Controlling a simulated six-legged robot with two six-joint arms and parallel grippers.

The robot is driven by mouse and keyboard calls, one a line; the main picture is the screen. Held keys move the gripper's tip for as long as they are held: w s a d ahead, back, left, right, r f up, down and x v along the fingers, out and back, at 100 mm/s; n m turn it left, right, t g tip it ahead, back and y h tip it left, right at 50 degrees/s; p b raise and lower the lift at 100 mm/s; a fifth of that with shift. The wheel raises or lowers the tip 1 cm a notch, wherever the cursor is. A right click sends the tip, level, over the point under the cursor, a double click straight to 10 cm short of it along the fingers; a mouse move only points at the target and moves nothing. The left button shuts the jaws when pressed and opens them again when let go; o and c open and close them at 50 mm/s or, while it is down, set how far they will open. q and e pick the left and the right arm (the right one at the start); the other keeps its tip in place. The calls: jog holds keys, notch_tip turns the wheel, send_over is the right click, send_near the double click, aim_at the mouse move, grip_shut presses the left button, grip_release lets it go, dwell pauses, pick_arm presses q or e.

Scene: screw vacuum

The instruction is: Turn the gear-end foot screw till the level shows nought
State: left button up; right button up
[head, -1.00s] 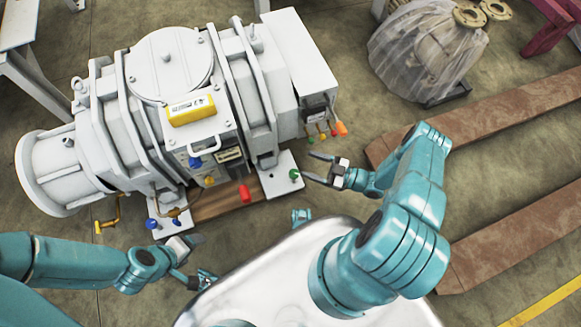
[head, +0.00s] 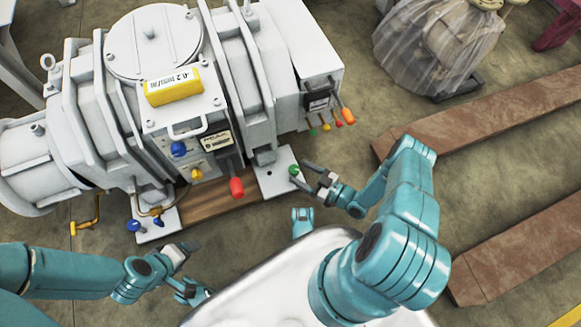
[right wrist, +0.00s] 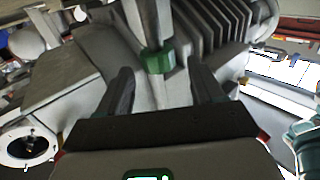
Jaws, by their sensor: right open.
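The white vacuum pump fills the left of the head view. A yellow level (head: 173,87) lies on its top and its display seems to read -0.2 mm/m. A green foot screw (head: 294,170) stands on the pump's right foot plate, and a blue foot screw (head: 134,225) on the left one. My right gripper (head: 305,174) is open with its fingertips at the green screw. In the right wrist view the green screw (right wrist: 157,60) shows beyond and between the two open fingers, not gripped. My left gripper (head: 188,268) is low at the left; its jaws are unclear.
A red-ended lever (head: 236,187) sticks out from the pump's front. Several coloured knobs hang under the right box, with an orange one (head: 348,117) outermost. Two brown beams (head: 480,118) lie on the floor at right. A wrapped object (head: 440,45) stands behind.

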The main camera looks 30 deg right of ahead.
jog(key=b+x, duration=0.1)
jog(key=x, duration=0.4)
jog(key=c, duration=1)
jog(key=shift+r+m+t+h+p, duration=0.2)
jog(key=shift+m+t+h+p, duration=0.6)
jog(key=shift+h, duration=0.9)
jog(key=shift+d+m+h, duration=0.1)
jog(key=shift+m+h, duration=0.6)
jog(key=shift+m, duration=0.1)
jog(key=shift+d+f+m+h+p, duration=0.2)
jog(key=shift+m+h+p, duration=0.4)
jog(key=shift+h, duration=0.5)
pick_arm(q)
jog(key=shift+s+r, duration=0.4)
jog(key=shift+r, duration=0.15)
pick_arm(e)
jog(key=o, duration=1)
